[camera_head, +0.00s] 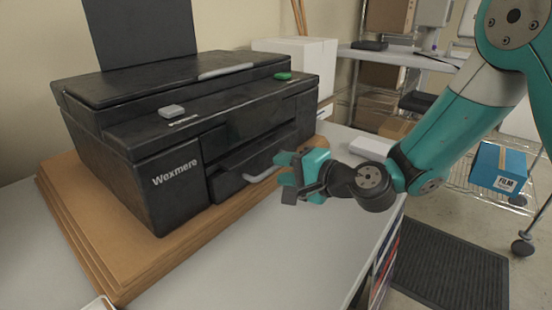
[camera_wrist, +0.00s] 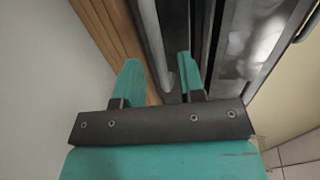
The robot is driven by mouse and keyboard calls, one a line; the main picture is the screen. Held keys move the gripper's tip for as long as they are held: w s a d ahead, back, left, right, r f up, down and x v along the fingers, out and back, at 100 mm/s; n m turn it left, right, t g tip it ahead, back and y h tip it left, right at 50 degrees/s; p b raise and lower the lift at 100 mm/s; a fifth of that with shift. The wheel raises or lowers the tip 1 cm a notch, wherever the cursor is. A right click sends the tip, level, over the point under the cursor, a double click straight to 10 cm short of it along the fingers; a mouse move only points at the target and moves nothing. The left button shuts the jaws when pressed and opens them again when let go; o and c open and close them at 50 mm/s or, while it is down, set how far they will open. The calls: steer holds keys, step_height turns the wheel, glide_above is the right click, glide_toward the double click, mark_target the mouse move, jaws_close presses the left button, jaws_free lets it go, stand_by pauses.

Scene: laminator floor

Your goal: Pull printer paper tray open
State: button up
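The black printer (camera_head: 180,125), marked Wexmere, stands at the left in the head view. Its paper tray (camera_head: 238,168) is low in the front face and has a curved grey handle (camera_head: 262,174). My teal gripper (camera_head: 283,177) is at the right end of this handle, in front of the printer. In the wrist view my gripper (camera_wrist: 158,68) is open, its two fingers apart. My gripper hides part of the handle's right end.
The printer sits on stacked brown boards (camera_head: 75,215) on a white table (camera_head: 235,255). The tabletop in front is mostly clear. A small white box (camera_head: 371,147) lies near the right edge. Beyond are a wire shelf with a blue film box (camera_head: 497,168) and a dark floor mat (camera_head: 450,265).

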steer(key=shift+x, duration=1.45)
jaws_close()
steer(key=shift+d, duration=0.1)
